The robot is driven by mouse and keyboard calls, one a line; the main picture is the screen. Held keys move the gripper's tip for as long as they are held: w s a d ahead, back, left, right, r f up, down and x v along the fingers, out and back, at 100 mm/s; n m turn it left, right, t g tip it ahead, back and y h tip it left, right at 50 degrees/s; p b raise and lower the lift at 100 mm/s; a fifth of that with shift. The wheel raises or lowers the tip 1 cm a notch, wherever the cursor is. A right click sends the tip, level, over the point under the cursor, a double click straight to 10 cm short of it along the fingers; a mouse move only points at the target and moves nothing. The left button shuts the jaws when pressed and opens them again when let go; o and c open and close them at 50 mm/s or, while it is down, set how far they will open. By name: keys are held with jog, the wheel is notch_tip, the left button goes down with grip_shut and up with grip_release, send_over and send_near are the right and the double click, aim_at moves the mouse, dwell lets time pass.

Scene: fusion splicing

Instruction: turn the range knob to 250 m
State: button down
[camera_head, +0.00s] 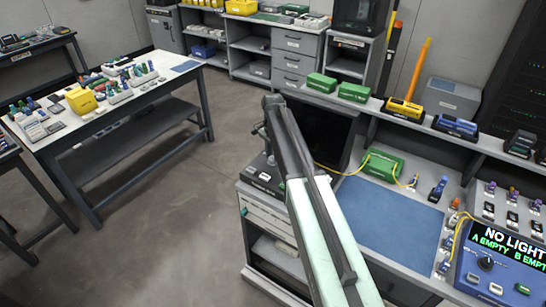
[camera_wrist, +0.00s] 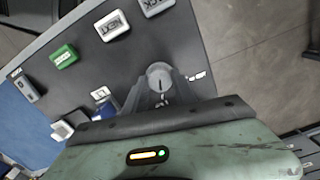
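A round light-grey knob (camera_wrist: 160,77) with a dark mark stands on a dark panel in the wrist view. I take it for the range knob. My gripper (camera_wrist: 160,92) has its two dark fingers apart, one at each side of the knob's lower part. I cannot tell whether they press on it. Small white lettering (camera_wrist: 197,76) sits to the right of the knob, too small to read. In the head view my arm reaches over a dark device (camera_head: 263,176) on a grey cabinet; the knob and fingertips are not clear there.
On the same panel are a NEXT button (camera_wrist: 111,25), a green button (camera_wrist: 64,56) and another light button (camera_wrist: 152,5). In the head view, a blue mat (camera_head: 390,215), a green box (camera_head: 382,165) with a yellow cable, and a NO LIGHT meter (camera_head: 505,262) are to the right.

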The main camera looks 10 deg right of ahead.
jog(key=shift+n, duration=0.4)
jog(key=n, duration=1.1)
jog(key=shift+n, duration=0.4)
jog(key=shift+a+n, duration=0.1)
jog(key=shift+n, duration=1.6)
jog(key=c, duration=1)
grip_release()
